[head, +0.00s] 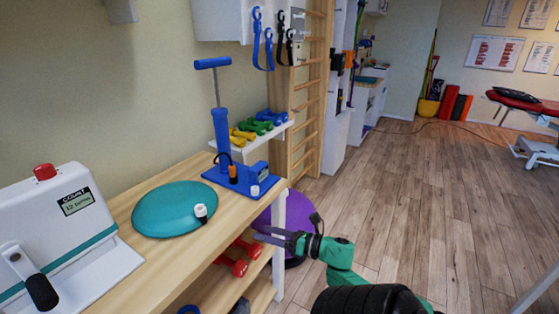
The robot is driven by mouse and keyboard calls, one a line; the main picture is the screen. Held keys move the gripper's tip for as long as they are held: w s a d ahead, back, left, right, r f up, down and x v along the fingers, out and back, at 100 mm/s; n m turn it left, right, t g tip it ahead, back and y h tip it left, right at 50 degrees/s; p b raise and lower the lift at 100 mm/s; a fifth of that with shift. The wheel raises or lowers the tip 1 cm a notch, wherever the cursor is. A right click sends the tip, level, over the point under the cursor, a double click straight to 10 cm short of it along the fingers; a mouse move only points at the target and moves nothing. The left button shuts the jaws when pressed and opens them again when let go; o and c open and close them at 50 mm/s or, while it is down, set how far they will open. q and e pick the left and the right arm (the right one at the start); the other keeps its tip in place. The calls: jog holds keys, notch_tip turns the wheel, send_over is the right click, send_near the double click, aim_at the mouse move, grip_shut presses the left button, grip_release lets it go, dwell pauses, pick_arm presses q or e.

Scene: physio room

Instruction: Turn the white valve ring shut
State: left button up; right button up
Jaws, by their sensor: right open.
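A teal round cushion (160,210) lies flat on the wooden bench top. At its right front edge is a small valve with a white ring (200,210) and a dark part below it. How far the ring is turned is too small to tell. My right gripper (260,234) comes in from the lower right, open and empty. It is beyond the bench's right edge, to the right of the valve and apart from it. My left gripper is not in view.
A blue hand pump (222,135) stands on a blue base behind the cushion, with a small white-topped piece (254,191) on it. A white counter machine (60,235) stands at the left. Red dumbbells (232,266) lie on the shelf below. A purple ball (292,215) is behind my gripper.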

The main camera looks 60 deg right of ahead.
jog(key=s+f+m+g+h, duration=0.2)
jog(key=f+m, duration=0.4)
jog(key=f, duration=0.3)
jog(key=s+f+m+g+h, duration=0.1)
jog(key=f+m, duration=0.5)
jog(key=f, duration=0.3)
jog(key=shift+s+d+g+h, duration=0.3)
jog(key=shift+s+g+h, duration=0.05)
jog(key=shift+g+h, duration=0.05)
jog(key=shift+r, duration=0.1)
